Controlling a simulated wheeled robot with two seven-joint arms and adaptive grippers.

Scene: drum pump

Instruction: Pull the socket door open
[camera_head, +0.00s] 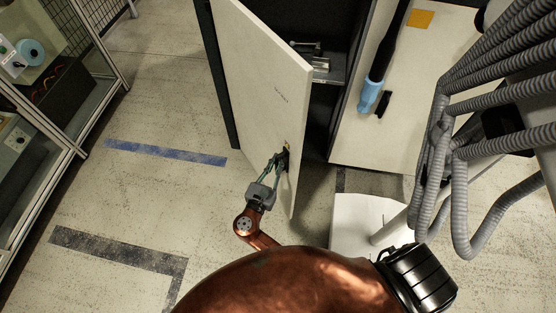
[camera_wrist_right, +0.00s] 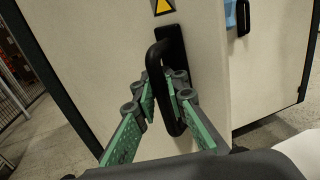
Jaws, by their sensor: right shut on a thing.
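The socket door (camera_head: 255,85) is a pale panel standing ajar, with the dark cabinet interior showing behind it. It also shows in the right wrist view (camera_wrist_right: 85,45), with a yellow warning triangle above its handle. The black loop handle (camera_wrist_right: 155,55) sits near the door's free edge. My right gripper (camera_head: 282,160) is at the handle. In the right wrist view its green-padded fingers (camera_wrist_right: 161,97) are on both sides of the handle bar, shut on it. My left gripper is not in view.
Inside the cabinet is a grey shelf (camera_head: 325,70) with metallic parts. A neighbouring pale panel (camera_head: 420,80) has a black handle (camera_head: 383,104), with a blue-and-black tool (camera_head: 375,75) beside it. Grey ribbed hoses (camera_head: 500,90) fill the right. Open floor (camera_head: 150,190) lies to the left.

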